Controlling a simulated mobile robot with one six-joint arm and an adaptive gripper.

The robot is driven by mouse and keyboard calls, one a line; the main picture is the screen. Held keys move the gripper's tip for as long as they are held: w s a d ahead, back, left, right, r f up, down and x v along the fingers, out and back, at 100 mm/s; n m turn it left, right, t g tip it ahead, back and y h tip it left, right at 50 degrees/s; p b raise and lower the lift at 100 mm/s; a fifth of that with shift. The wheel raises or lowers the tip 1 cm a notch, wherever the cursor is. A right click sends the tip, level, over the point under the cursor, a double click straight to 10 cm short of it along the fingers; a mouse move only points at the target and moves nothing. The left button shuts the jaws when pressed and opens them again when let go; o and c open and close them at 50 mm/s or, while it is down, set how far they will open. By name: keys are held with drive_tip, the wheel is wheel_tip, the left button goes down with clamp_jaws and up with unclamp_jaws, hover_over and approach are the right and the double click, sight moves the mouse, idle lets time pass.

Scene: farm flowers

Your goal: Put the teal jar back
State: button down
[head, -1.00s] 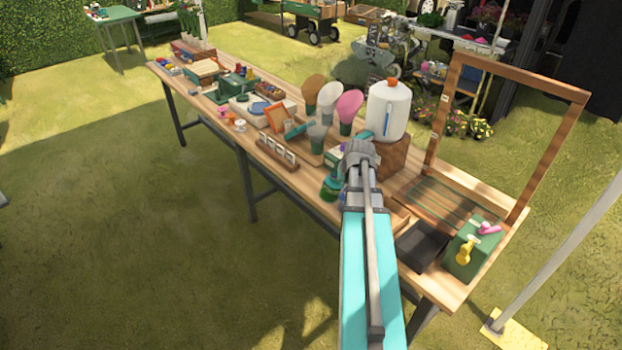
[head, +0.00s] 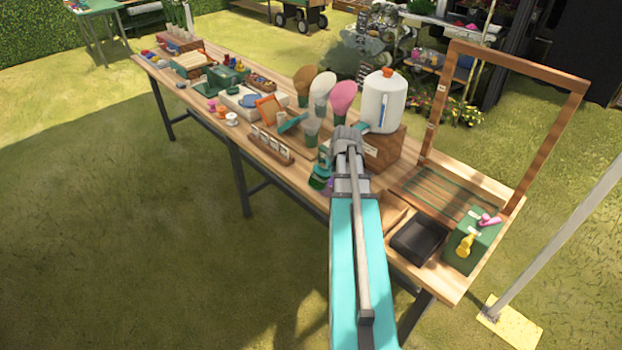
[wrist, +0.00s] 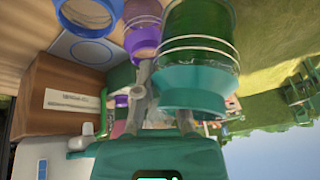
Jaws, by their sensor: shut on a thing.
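The teal jar has a green glass body with pale bands and a wide teal collar. It looms large in the wrist view (wrist: 200,75), at the fingers of my gripper (wrist: 152,100). My gripper is shut on it; the exact contact is partly hidden. In the head view the jar (head: 320,172) shows left of my wrist, by the table's front edge, roughly upright. A purple-rimmed jar (wrist: 142,38) and a blue-rimmed jar (wrist: 88,18) stand beside it in the wrist view. A pale square mat with a ring mark (wrist: 85,48) lies near them.
A wooden block (head: 392,152) with a white dispenser (head: 385,100) on it stands just beyond my gripper. A card holder (head: 270,146) and several brushes stand to the left. A black tray (head: 420,240), green box (head: 470,245) and wooden frame (head: 432,110) are at right.

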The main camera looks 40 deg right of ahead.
sight(320, 162)
drive_tip(key=r+n+p, duration=0.1)
drive_tip(key=w+a+r+n+p, duration=0.2)
drive_tip(key=r+n, duration=0.1)
drive_tip(key=shift+w+a+h+p, duration=0.1)
drive_tip(key=shift+a+h+p, duration=0.05)
drive_tip(key=shift+h+p, duration=0.15)
drive_tip(key=shift+w+a+r+n+p, duration=0.3)
drive_tip(key=shift+w+r+n+p, duration=0.05)
drive_tip(key=shift+n, duration=0.45)
drive_tip(key=shift+f, duration=0.1)
drive_tip(key=w+d+f+b, duration=0.8)
drive_tip(key=w+f+b, duration=0.1)
drive_tip(key=w, duration=0.1)
drive_tip(key=shift+w, duration=0.3)
drive_tip(key=shift+a, duration=0.1)
